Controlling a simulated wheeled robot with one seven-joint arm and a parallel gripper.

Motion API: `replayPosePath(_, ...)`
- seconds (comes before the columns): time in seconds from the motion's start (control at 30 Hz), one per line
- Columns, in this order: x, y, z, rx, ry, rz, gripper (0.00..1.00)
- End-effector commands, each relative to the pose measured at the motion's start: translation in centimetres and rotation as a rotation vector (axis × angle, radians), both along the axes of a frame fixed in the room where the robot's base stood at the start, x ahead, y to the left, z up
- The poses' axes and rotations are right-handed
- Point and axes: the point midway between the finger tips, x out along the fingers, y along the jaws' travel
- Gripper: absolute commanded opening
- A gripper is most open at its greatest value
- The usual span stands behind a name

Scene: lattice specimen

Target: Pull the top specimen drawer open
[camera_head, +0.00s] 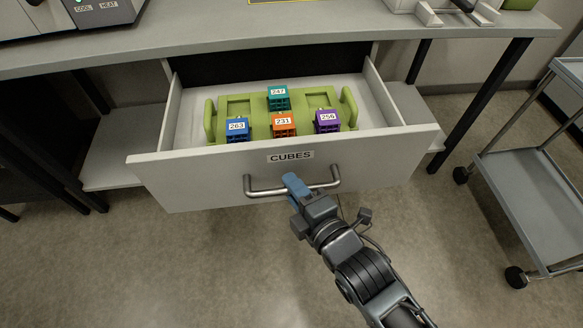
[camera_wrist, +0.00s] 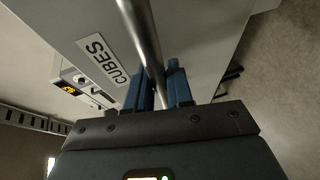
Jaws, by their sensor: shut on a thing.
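The specimen drawer (camera_head: 380,155), labelled CUBES, stands pulled out from under the bench in the head view. Its front also shows in the wrist view (camera_wrist: 215,45). A metal bar handle (camera_head: 262,192) runs across the front below the label. My gripper (camera_head: 294,184) is shut on this handle, right of its middle. In the wrist view the handle bar (camera_wrist: 143,40) passes between the two blue fingers (camera_wrist: 162,88). Inside the drawer lies a green tray (camera_head: 238,105) bearing several numbered cubes, such as orange 231 (camera_head: 284,125) and teal 247 (camera_head: 278,97).
The bench top (camera_head: 230,40) spans above the drawer, with instruments along its back edge. A grey wheeled cart (camera_head: 530,190) stands at the right. A lower shelf (camera_head: 125,150) shows beneath the bench. The floor in front of the drawer is clear apart from my arm.

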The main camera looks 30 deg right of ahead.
Motion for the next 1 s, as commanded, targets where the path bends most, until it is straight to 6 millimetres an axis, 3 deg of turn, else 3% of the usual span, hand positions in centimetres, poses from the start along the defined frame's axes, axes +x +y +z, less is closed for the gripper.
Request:
replayPosePath(0.5, -0.77, 0.24, -0.1, 0.0, 0.002, 0.0, 0.0)
replayPosePath(0.53, -0.77, 0.24, -0.11, 0.0, 0.002, 0.0, 0.23)
replayPosePath(0.7, -0.75, 0.24, -0.07, 0.0, 0.001, 0.0, 0.4)
replayPosePath(1.0, -0.9, 0.23, -0.02, 0.0, 0.001, 0.0, 0.42)
